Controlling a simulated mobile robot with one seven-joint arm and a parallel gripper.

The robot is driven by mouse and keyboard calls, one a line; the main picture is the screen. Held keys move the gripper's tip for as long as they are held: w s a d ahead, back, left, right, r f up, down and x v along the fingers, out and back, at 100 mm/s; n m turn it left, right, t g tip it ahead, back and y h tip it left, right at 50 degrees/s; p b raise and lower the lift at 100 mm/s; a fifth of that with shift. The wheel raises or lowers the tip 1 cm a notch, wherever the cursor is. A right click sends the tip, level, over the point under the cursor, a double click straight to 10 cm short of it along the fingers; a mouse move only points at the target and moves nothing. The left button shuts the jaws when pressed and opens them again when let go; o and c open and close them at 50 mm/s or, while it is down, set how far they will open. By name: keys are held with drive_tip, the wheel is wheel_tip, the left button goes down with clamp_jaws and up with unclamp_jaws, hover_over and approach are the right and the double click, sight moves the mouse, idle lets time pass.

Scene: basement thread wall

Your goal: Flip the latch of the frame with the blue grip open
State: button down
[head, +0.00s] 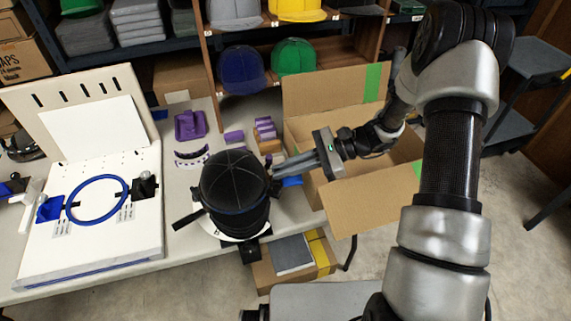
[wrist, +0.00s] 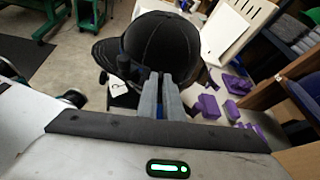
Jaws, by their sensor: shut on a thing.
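A black cap (head: 234,180) sits on a round frame on a stand at the table's front edge. It also shows in the wrist view (wrist: 162,42). My gripper (head: 277,168) reaches in from the right, its fingers close together at the cap's right side. In the wrist view my gripper (wrist: 160,80) has a strip of blue, the latch's blue grip (wrist: 160,108), between its fingers. A blue part (head: 292,181) shows just below the fingers in the head view. The fingers and cap hide most of the latch.
An open cardboard box (head: 370,195) stands right of the cap, under my arm. A white board (head: 95,215) with a blue hoop (head: 97,203) stands at left. Purple parts (head: 190,125) lie behind the cap. Shelves with caps (head: 240,70) stand at the back.

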drive_tip(key=shift+w+a+m+g+p, duration=0.15)
drive_tip(key=shift+w+m+g+p, duration=0.75)
drive_tip(key=shift+m, duration=0.3)
drive_tip(key=shift+w+a+f+m+g, duration=0.15)
drive_tip(key=shift+w+m+g, duration=0.25)
drive_tip(key=shift+m+g, duration=0.25)
drive_tip(key=shift+w+f+m+g, duration=0.15)
drive_tip(key=shift+w+m+g, duration=0.3)
drive_tip(key=shift+m, duration=0.4)
drive_tip(key=shift+h, duration=0.3)
drive_tip(key=c, duration=2.2)
unclamp_jaws()
drive_tip(key=b+v, duration=0.1)
drive_tip(key=v, duration=1.6)
drive_tip(key=shift+w+d+f, duration=0.15)
drive_tip(key=shift+d, duration=0.1)
